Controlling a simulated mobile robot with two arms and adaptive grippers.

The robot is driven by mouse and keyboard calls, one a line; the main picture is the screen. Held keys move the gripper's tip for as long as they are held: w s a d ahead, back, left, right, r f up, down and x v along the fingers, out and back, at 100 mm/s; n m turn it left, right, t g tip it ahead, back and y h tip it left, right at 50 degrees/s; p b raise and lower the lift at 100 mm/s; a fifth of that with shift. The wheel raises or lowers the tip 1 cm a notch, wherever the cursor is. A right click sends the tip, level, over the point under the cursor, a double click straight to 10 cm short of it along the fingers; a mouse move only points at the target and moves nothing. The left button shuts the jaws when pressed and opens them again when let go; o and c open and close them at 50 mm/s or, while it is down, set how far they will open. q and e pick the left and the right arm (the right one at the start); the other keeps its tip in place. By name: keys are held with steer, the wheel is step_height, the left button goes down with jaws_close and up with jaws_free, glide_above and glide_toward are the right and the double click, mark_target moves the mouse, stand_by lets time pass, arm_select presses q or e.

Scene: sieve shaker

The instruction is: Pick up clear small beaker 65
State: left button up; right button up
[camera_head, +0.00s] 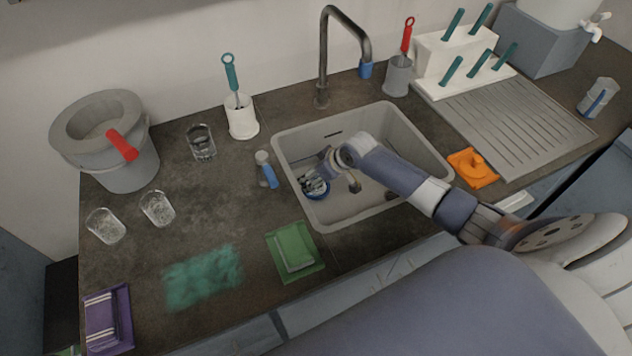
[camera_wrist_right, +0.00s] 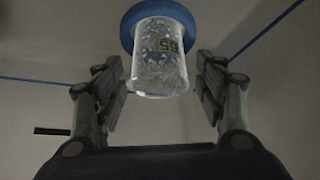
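The clear small beaker (camera_wrist_right: 160,60) is marked 65 in the right wrist view and looks speckled. Its end meets a blue ring (camera_wrist_right: 130,20). In the head view the beaker (camera_head: 313,184) is in the sink, partly hidden by my right gripper (camera_head: 326,166), with the blue ring (camera_head: 320,196) around its lower part. In the right wrist view my right gripper (camera_wrist_right: 160,80) is open, with one finger on each side of the beaker and a small gap on both sides. My left gripper is not in view.
The sink (camera_head: 283,150) walls and faucet (camera_head: 325,60) surround my right arm's area. Two clear beakers (camera_head: 106,226) (camera_head: 157,209) and a dark-rimmed glass (camera_head: 201,142) stand on the counter left of it. A grey bucket (camera_head: 125,165) stands at the left.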

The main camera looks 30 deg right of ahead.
steer(key=c, duration=1.2)
steer(key=shift+r, duration=0.15)
step_height(320, 180, up, 10)
steer(key=shift+f, duration=0.25)
steer(key=shift+r, duration=0.1)
